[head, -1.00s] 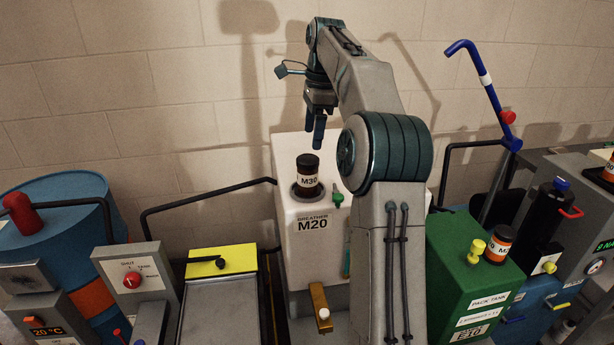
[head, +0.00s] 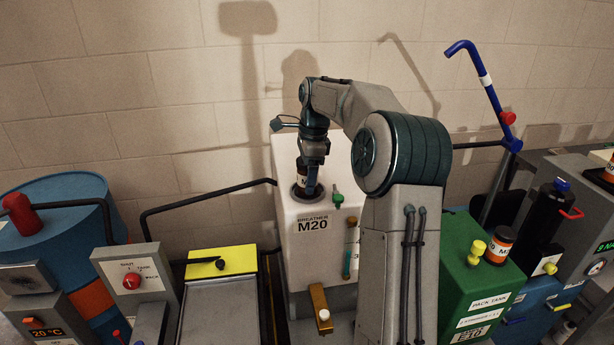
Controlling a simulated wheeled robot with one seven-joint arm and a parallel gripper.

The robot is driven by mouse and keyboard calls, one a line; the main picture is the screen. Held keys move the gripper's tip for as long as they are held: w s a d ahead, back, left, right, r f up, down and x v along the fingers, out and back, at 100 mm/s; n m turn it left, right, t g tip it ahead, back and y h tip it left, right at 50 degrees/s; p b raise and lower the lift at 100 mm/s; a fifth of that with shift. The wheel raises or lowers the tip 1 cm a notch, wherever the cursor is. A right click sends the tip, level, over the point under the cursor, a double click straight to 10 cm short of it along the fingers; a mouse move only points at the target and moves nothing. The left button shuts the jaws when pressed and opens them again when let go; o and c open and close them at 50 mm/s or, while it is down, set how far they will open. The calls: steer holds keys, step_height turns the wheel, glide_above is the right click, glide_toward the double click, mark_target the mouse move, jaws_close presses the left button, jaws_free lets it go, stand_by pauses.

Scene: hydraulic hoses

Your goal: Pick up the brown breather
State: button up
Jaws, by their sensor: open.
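The brown breather (head: 301,183), a short dark-topped cylinder with a pale label, sits upright in the round seat on top of the white tank (head: 312,258) marked "BREATHER M20". My gripper (head: 310,178) is lowered over it, pointing down, with a finger in front of the breather and hiding much of it and its label. The jaws are open; I cannot tell whether a finger touches the breather.
A green valve knob (head: 338,198) stands close to the right of the seat. A black rail (head: 210,195) runs to the left of the tank. A green tank (head: 468,270) to the right carries another brown-labelled cylinder (head: 499,245) and a yellow knob (head: 476,252).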

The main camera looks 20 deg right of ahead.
steer(key=shift+f, duration=0.1)
steer(key=c, duration=1.2)
